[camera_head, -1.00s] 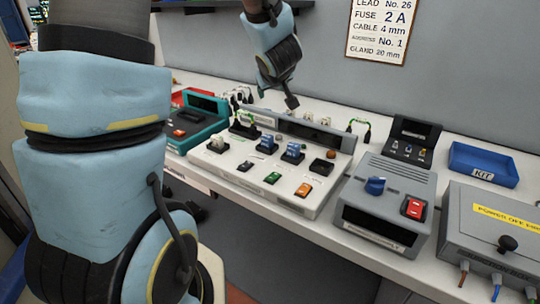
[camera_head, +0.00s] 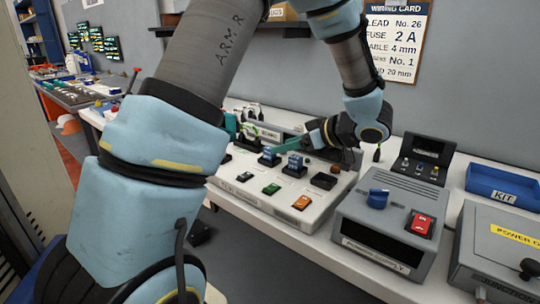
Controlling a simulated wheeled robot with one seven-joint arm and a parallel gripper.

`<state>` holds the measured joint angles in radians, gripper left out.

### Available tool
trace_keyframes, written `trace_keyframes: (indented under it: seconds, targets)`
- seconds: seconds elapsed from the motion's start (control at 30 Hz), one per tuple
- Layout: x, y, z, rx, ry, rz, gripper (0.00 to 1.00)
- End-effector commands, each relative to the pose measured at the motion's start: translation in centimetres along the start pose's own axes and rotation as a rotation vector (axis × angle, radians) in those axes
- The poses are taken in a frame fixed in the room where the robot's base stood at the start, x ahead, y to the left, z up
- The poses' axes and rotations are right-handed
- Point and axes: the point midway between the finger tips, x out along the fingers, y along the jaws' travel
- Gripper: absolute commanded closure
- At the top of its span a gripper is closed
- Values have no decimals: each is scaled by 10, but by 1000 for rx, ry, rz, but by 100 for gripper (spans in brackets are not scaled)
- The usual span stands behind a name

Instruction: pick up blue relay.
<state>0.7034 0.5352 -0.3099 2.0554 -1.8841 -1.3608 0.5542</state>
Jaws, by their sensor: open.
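Two blue relays stand upright in black sockets on the pale relay panel (camera_head: 270,208). The left blue relay (camera_head: 269,155) and the right blue relay (camera_head: 295,163) are close together near the panel's middle. My gripper (camera_head: 284,146) comes in from the right, pointing left, with a teal finger just above and behind the relays in the picture. It is open, and no relay is seen in it. The finger overlaps the relay tops closely; I cannot tell whether it touches. The far finger and the gap between the fingers are mostly hidden.
An empty-looking black socket (camera_head: 324,181) sits right of the relays. A grey power supply (camera_head: 385,218) with a blue knob and red switch stands to the right. A blue kit tray (camera_head: 505,187) lies farther right.

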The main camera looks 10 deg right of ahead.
Motion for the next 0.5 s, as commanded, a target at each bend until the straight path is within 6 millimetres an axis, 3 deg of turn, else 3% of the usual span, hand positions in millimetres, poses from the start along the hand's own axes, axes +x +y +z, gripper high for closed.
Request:
trace_keyframes:
  seconds: [0.5]
  targets:
    - [58,-7,-2,1,-1,1,35]
